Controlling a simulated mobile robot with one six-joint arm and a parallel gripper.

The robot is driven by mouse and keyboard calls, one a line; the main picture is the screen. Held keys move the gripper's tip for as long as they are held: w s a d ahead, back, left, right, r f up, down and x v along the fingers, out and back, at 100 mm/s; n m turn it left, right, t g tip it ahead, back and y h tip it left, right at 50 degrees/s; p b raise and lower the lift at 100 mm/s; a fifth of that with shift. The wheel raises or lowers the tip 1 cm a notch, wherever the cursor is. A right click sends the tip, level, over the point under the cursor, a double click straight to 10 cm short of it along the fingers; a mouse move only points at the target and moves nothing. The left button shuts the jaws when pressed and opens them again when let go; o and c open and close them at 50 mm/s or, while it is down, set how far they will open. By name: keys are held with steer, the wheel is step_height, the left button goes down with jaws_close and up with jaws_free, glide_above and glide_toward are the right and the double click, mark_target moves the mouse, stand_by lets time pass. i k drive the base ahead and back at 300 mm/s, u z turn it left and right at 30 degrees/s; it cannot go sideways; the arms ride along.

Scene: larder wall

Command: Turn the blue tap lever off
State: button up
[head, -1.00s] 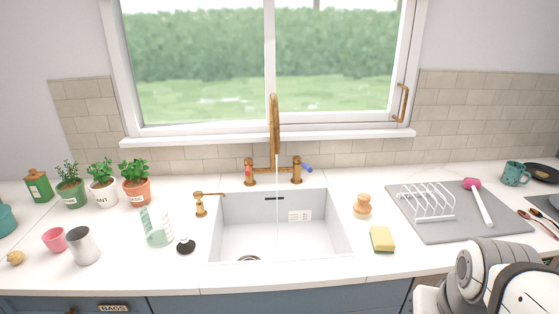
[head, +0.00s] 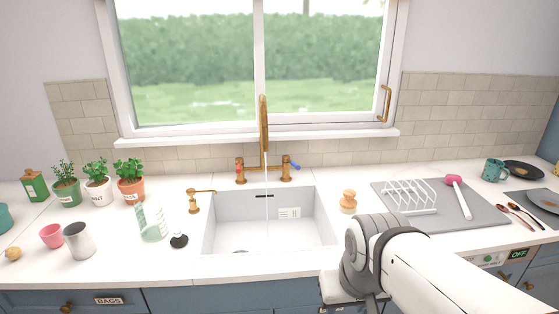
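The brass tap (head: 263,125) stands behind the white sink (head: 235,238), and a thin stream of water (head: 267,210) falls from its spout into the basin. The blue lever (head: 295,166) is on the tap's right valve and sticks out to the right. The red lever (head: 239,168) is on the left valve. My arm (head: 385,250) shows at the lower right, in front of the counter and well apart from the tap. My gripper does not show.
A wooden-topped brush (head: 348,201) stands right of the sink. A grey mat (head: 470,225) holds a white rack (head: 408,194) and a pink-headed brush (head: 454,181). A brass soap dispenser (head: 194,202) stands left of the sink. The window sill (head: 250,140) is behind the tap.

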mark_target(285, 158)
steer(key=z, duration=0.05)
steer(key=i, duration=1)
steer(key=u, duration=0.05)
